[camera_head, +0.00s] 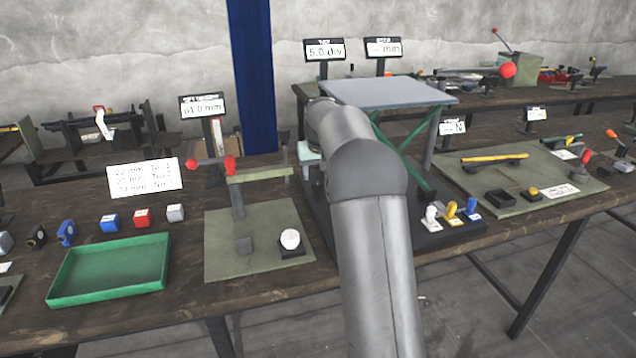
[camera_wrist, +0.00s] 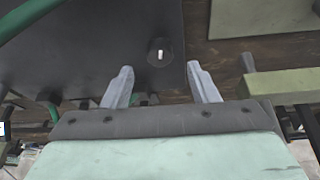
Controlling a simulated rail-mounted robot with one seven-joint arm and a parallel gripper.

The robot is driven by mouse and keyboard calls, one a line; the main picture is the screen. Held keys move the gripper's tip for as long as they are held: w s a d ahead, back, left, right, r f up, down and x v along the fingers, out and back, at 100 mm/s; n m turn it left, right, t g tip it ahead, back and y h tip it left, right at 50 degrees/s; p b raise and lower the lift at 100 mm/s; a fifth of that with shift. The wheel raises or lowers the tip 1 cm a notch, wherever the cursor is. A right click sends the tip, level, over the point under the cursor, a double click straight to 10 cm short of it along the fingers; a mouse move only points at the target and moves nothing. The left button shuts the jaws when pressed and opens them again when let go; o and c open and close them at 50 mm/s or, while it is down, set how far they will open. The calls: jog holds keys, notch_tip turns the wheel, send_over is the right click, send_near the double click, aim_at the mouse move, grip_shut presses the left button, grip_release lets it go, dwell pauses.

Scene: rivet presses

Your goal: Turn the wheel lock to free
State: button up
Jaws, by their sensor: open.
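A round black knob with a white mark (camera_wrist: 159,52) sits on a dark plate (camera_wrist: 100,35) in the wrist view; it may be the wheel lock, but no label on it is readable. My gripper (camera_wrist: 160,68) is open, its two grey fingers apart and nothing seen between them. The knob appears just ahead, between the lines of the fingertips; whether they touch it I cannot tell. In the head view my arm hides most of my gripper and part of the black-based press with a grey top plate (camera_head: 385,92) and green legs.
White, yellow (camera_head: 452,210) and blue levers stand at the black base's front right. A green plate with a red-knobbed lever press (camera_head: 235,180) is on the left, beside a green tray (camera_head: 108,298). Another green plate (camera_head: 470,191) with a yellow-handled tool lies right.

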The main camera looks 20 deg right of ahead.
aim_at(318, 183)
jog(key=x, duration=0.5)
jog(key=c, duration=1)
